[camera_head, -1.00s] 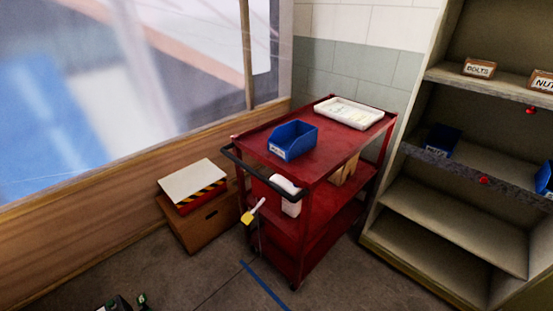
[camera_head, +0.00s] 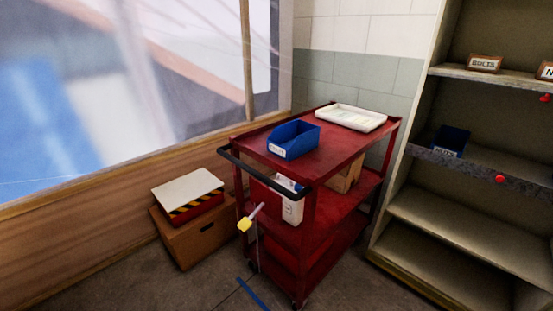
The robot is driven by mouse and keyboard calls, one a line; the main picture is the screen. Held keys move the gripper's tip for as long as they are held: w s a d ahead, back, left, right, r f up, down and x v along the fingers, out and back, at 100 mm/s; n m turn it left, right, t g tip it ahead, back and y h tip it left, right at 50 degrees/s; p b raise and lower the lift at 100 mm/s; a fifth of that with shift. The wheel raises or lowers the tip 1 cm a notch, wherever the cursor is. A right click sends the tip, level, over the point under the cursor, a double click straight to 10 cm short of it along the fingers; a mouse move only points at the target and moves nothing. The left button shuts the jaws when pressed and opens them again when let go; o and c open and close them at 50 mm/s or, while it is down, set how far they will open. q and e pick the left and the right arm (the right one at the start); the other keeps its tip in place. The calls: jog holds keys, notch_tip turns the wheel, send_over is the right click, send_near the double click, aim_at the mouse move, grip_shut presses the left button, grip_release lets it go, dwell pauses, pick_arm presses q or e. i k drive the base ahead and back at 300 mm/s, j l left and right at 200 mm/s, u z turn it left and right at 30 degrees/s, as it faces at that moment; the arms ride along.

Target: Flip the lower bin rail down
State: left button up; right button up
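The shelf unit (camera_head: 455,215) stands at the right of the head view, cut off by the right edge. A worn dark rail (camera_head: 480,171) runs along the front of its middle shelf, with a red knob (camera_head: 500,179) on it. A blue bin (camera_head: 450,140) sits behind this rail. I cannot tell whether the rail is hinged up or down. A higher, lighter shelf edge (camera_head: 500,80) carries a BOLTS label (camera_head: 485,63) and another red knob (camera_head: 545,97). Neither of my grippers is in view.
A red cart (camera_head: 330,155) with a black handle stands left of the shelf, holding a blue bin (camera_head: 293,140) and a white tray (camera_head: 350,117). A cardboard box (camera_head: 200,236) sits by the wooden wall. Open floor (camera_head: 350,285) lies in front.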

aim_at(539, 192)
jog(key=z, duration=1.65)
